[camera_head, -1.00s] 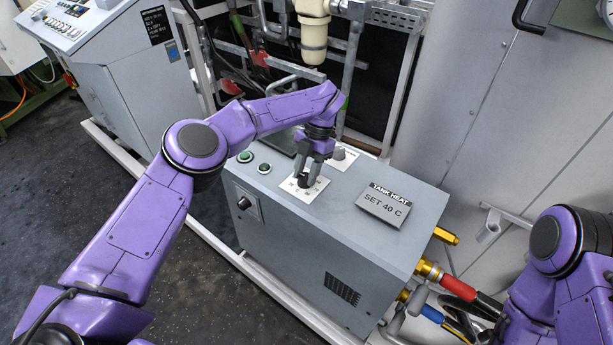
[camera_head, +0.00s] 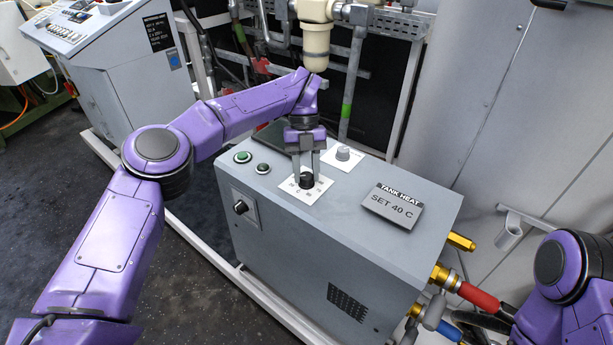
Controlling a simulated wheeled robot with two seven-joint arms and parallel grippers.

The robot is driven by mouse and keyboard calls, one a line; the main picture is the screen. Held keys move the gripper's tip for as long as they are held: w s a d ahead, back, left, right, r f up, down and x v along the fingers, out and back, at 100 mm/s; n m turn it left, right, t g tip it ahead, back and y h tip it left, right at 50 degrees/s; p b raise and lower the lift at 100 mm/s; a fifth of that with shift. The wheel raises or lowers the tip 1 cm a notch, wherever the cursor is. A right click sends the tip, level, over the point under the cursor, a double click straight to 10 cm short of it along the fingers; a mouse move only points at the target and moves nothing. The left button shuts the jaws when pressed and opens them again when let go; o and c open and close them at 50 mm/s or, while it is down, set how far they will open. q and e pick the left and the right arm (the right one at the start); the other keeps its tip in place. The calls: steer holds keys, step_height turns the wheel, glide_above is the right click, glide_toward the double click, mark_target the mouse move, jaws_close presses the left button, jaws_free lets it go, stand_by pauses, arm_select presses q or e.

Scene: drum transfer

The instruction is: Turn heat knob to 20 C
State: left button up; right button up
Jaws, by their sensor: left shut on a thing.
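A black heat knob (camera_head: 306,182) stands on a white dial plate (camera_head: 316,194) on top of the grey heater cabinet (camera_head: 330,229). My left gripper (camera_head: 307,177) comes down on it from above, one finger on each side, shut on the knob. The fingers hide part of the dial, and I cannot read where the knob points. A sign (camera_head: 393,206) on the cabinet top reads "TANK HEAT" and "SET 40 C". My right gripper is out of view; only part of that arm shows at the lower right.
A second, grey knob (camera_head: 343,153) stands close behind the heat knob. Green buttons (camera_head: 243,157) lie to its left. Another black knob (camera_head: 241,207) is on the cabinet's front. Hoses with red (camera_head: 478,297) and blue handles leave the right side. Pipework rises behind.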

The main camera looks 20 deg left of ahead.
arm_select(q)
steer(key=shift+a+r+n, duration=0.1)
steer(key=shift+n, duration=0.2)
steer(key=o, duration=1)
steer(key=shift+o, duration=0.2)
steer(key=shift+w+r, duration=0.1)
steer(key=shift+r, duration=0.1)
steer(key=p+v, duration=0.1)
steer(key=v, duration=0.4)
steer(key=shift+r+p, duration=0.3)
steer(key=p+v, duration=0.4)
steer(key=p, duration=0.5)
steer(key=shift+w+a+r, duration=0.1)
steer(key=shift+a+r, duration=0.05)
steer(key=shift+r, duration=0.05)
